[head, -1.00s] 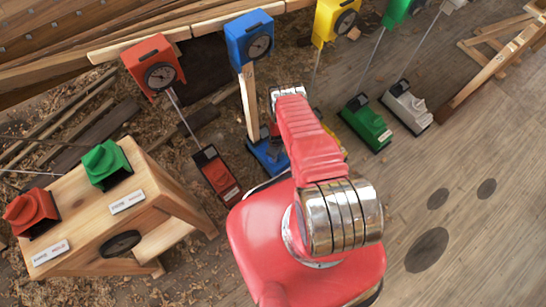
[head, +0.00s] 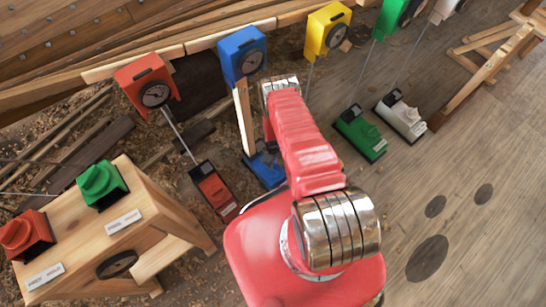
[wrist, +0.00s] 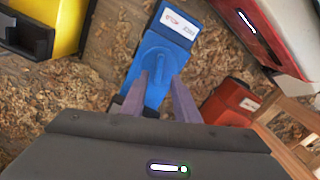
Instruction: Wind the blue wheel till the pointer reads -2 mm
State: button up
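The blue gauge box (head: 242,55) with a round dark dial stands on a wooden post; its pointer is too small to read. At the foot of the post is the blue wheel unit (head: 265,165), partly hidden by my arm. In the wrist view the blue wheel (wrist: 162,62) sits on the unit's top, beyond the fingers, below a white label. My gripper (wrist: 160,80) points at it with two fingers apart, one on each side of the gap. I cannot tell whether they touch the wheel. In the head view my arm hides the fingers.
Red (head: 147,82), yellow (head: 326,30) and green (head: 393,15) gauges stand along the plank. Red (head: 213,188), green (head: 360,134) and white (head: 400,115) units lie on the floor. A wooden bench (head: 150,215) carries green and red knobs.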

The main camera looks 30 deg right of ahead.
notch_tip(320, 180, up, 8)
jog(key=shift+s, duration=0.2)
dwell(0.4)
jog(key=a+r+m, duration=0.3)
jog(key=r, duration=2.2)
jog(key=a+r+m, duration=0.3)
jog(key=r, duration=2.3)
jog(key=s+a+r+t, duration=0.1)
jog(key=s+a+r, duration=0.15)
jog(key=r, duration=0.55)
jog(key=s+a+r+t, duration=0.1)
jog(key=s+r+t, duration=0.15)
jog(key=r, duration=0.45)
jog(key=s+a+r+t, duration=0.2)
jog(key=s+r, duration=0.7)
jog(key=s, duration=0.3)
jog(key=shift+a, duration=0.15)
